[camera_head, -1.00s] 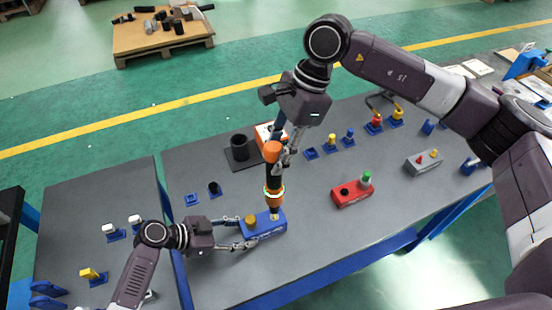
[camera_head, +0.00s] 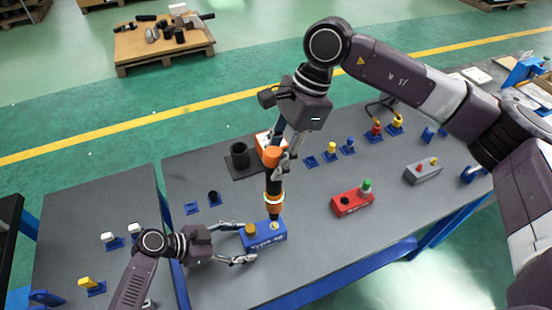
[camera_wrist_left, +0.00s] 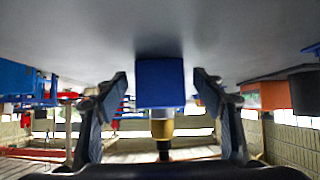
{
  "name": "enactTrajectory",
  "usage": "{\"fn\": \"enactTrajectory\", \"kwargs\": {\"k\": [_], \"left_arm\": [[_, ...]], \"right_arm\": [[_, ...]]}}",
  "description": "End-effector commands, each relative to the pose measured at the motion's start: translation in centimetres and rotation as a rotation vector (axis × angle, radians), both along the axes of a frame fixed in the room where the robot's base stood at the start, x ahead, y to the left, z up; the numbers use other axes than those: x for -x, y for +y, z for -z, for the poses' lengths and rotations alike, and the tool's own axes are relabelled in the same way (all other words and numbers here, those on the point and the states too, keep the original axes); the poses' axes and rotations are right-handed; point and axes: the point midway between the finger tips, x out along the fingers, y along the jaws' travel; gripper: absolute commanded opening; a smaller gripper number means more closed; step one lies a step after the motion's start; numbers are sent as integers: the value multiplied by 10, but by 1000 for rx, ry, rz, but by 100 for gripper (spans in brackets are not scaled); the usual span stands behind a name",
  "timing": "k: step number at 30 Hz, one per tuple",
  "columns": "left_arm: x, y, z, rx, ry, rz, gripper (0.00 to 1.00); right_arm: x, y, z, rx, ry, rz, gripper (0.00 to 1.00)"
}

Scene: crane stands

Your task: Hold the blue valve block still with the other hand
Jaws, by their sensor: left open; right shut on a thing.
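The blue valve block (camera_head: 262,238) lies on the grey table with lettering on its front side and a yellow knob (camera_head: 250,229) on its left end. My left gripper (camera_head: 248,244) is open, its fingers on either side of the block's left end. In the left wrist view the block (camera_wrist_left: 160,82) is between the two spread fingers (camera_wrist_left: 160,88), with visible gaps at both sides. My right gripper (camera_head: 281,152) is shut on an upright orange and black tool (camera_head: 273,185). The tool's lower end is over the round opening at the block's right end.
A red block (camera_head: 352,200) with a green knob stands to the right, a grey block (camera_head: 421,171) beyond it. Small blue holders line the back.

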Motion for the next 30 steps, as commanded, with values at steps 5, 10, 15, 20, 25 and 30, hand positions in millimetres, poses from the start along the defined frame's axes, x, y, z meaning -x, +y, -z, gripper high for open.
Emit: {"fn": "enactTrajectory", "kwargs": {"k": [5, 10, 15, 20, 25, 30], "left_arm": [[6, 19, -12, -5, -2, 0, 63], [14, 46, -31, -6, -1, 1, 63], [22, 70, -49, -4, 0, 1, 63], [27, 85, -59, -3, 1, 0, 63], [29, 91, -65, -1, 0, 0, 63], [29, 92, -66, -1, 1, -1, 63]], "right_arm": [[-1, 1, -2, -4, -3, 0, 0], [-1, 1, -2, -4, -3, 0, 0], [-1, 1, -2, -4, -3, 0, 0], [-1, 1, -2, -4, -3, 0, 0], [-1, 1, -2, -4, -3, 0, 0], [-1, 1, -2, -4, -3, 0, 0]]}}
